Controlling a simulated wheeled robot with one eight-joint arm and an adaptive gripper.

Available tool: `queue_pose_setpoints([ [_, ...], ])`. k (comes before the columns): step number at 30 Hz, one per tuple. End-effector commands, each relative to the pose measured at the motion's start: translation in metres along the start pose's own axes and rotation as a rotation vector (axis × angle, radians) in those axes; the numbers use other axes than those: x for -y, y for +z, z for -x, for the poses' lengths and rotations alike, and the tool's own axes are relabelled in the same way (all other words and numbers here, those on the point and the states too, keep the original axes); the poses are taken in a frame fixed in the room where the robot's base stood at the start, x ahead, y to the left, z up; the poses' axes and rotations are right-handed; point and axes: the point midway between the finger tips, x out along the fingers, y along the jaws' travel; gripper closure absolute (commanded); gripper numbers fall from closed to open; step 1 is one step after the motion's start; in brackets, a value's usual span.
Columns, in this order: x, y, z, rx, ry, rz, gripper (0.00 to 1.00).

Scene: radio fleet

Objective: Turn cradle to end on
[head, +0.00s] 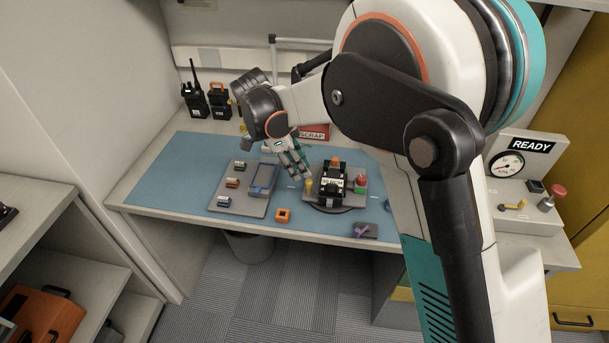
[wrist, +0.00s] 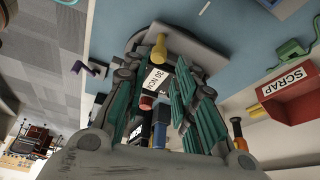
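The cradle (head: 333,183) is a dark block with a white label on a round dark base with a grey plate, at the right of the blue mat. A short yellow post (head: 309,184) stands at its left side; in the wrist view the yellow post (wrist: 159,48) shows beyond my fingers. Red and green parts (head: 361,184) sit at the plate's right. My gripper (head: 301,173) hangs just left of and above the cradle, close to the post. In the wrist view its teal fingers (wrist: 158,78) are spread, with the labelled block visible between them. Contact is unclear.
A grey tray (head: 225,208) with small coloured modules and a blue frame lies left. An orange block (head: 283,215) and a purple piece (head: 361,230) lie near the front edge. Behind are radios (head: 195,101) and a red SCRAP bin (head: 316,132). A READY panel (head: 525,165) stands right.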

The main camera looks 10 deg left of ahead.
Motion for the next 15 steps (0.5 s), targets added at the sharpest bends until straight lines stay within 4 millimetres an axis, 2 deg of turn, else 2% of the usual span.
queue_pose_setpoints([
  [1,0.000,0.000,0.011,0.000,-0.001,0.001,0.74],
  [6,0.000,0.000,0.040,0.000,0.000,0.000,0.74],
  [10,0.000,0.000,0.054,0.000,0.000,0.000,0.74],
  [15,0.000,0.000,0.060,0.000,0.000,0.000,0.74],
])
